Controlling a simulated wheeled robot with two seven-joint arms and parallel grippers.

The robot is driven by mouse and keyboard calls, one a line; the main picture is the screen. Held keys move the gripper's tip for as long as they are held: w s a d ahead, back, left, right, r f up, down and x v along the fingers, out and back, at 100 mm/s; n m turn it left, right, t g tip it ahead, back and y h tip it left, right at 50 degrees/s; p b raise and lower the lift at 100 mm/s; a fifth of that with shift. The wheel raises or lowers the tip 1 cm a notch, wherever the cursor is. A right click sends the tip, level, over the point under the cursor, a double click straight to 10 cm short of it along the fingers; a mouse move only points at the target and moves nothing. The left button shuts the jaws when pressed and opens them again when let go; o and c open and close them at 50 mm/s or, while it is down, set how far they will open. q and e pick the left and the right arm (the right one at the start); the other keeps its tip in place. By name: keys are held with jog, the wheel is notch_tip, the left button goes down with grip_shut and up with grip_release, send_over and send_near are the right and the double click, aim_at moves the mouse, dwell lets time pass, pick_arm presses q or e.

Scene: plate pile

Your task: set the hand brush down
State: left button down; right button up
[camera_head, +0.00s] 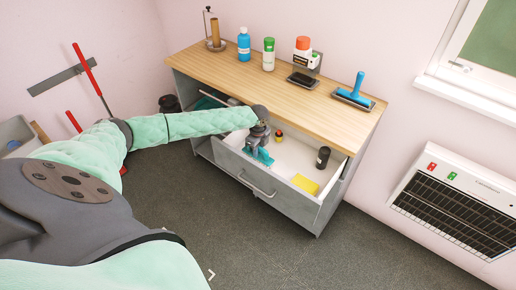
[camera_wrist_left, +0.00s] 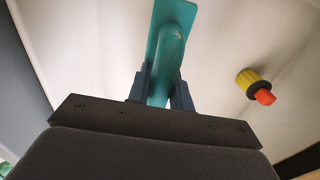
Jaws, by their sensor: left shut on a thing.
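The teal hand brush (camera_head: 264,157) is inside the open drawer (camera_head: 307,207) of the cabinet. My left gripper (camera_head: 258,148) reaches down into the drawer and is shut on the brush. In the left wrist view the brush's rounded handle (camera_wrist_left: 172,50) sits between the two dark fingers (camera_wrist_left: 162,90), with its flat teal part beyond it. The pale drawer bottom lies behind the brush; whether the brush touches it I cannot tell. My right gripper is not in view.
The drawer also holds a small yellow-and-red item (camera_head: 279,135), which shows in the left wrist view (camera_wrist_left: 254,84), a black cylinder (camera_head: 323,157) and a yellow sponge (camera_head: 305,184). Bottles and a blue-handled tool (camera_head: 355,91) stand on the wooden top (camera_head: 220,68).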

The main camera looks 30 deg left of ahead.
pick_arm(q)
jog(key=shift+f, duration=0.1)
jog(key=c, duration=1.3)
grip_release()
jog(key=shift+o, duration=0.2)
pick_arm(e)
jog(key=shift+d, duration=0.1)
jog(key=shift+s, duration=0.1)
pick_arm(q)
jog(key=shift+r, duration=0.2)
jog(key=shift+w+r+b, duration=0.1)
jog(key=shift+r+b, duration=0.55)
jog(key=shift+r, duration=0.25)
notch_tip(320, 180, up, 9)
jog(key=b, duration=0.3)
jog(key=shift+f, duration=0.15)
jog(key=shift+r, duration=0.65)
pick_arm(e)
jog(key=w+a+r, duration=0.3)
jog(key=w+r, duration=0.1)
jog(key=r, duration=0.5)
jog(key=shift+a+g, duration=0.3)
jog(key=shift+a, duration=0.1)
